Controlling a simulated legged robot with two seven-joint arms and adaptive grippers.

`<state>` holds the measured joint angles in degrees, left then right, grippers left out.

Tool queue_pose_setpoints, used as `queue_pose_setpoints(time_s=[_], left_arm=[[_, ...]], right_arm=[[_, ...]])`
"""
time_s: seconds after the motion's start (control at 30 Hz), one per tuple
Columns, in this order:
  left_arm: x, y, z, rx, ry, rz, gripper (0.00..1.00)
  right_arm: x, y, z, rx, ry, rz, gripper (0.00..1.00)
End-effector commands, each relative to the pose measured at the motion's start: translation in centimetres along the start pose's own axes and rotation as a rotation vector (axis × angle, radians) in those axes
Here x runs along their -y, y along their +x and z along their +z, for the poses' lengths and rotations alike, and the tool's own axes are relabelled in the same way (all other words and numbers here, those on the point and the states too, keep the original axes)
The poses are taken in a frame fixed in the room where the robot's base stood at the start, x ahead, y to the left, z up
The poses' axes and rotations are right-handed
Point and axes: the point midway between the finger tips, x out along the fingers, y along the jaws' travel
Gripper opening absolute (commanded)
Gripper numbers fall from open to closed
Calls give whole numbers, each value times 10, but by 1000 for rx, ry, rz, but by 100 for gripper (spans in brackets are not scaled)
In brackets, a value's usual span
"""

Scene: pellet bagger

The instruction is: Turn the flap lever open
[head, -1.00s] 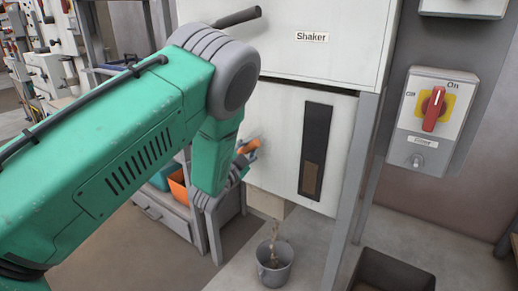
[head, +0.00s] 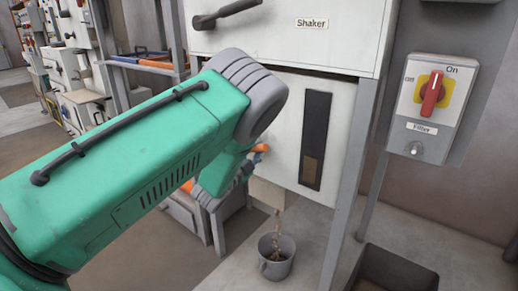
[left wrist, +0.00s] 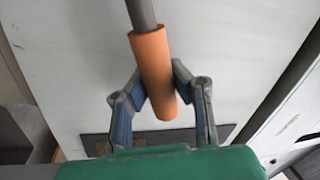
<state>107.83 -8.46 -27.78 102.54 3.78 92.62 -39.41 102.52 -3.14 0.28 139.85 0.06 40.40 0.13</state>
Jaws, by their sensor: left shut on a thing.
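The flap lever shows an orange grip (left wrist: 154,65) on a grey metal rod (left wrist: 142,12) in the left wrist view. My left gripper (left wrist: 160,88) is shut on the orange grip, one finger on each side. In the head view a bit of the orange grip (head: 262,148) shows beside the pale machine front (head: 273,135). My green left arm hides most of the gripper and the rod there. A thin brownish stream (head: 280,222) hangs below the machine's outlet, above a grey bucket (head: 276,265) on the floor. My right gripper is not in view.
The machine has a dark upright window (head: 315,130) and a Shaker panel with a dark handle (head: 226,13). A metal frame leg (head: 350,185) and a dark open bin (head: 392,272) stand nearby.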

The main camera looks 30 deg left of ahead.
Motion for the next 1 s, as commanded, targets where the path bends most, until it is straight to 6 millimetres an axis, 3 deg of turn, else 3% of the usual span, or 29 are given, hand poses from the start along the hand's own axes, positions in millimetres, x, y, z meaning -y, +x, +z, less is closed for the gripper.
queue_pose_setpoints(time_s=[0.17,0.2,0.23,0.27,0.67,1.0], left_arm=[[-4,-5,4,15,-4,10,0],[-4,-5,4,14,-4,10,28],[-4,-5,4,14,-4,10,39],[-4,-4,4,13,-4,9,43],[-2,-8,2,8,-2,6,43],[-3,-74,3,12,-3,8,43]], right_arm=[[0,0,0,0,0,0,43],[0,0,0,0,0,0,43],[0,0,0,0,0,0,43],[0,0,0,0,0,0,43],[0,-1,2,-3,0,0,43],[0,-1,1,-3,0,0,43]])
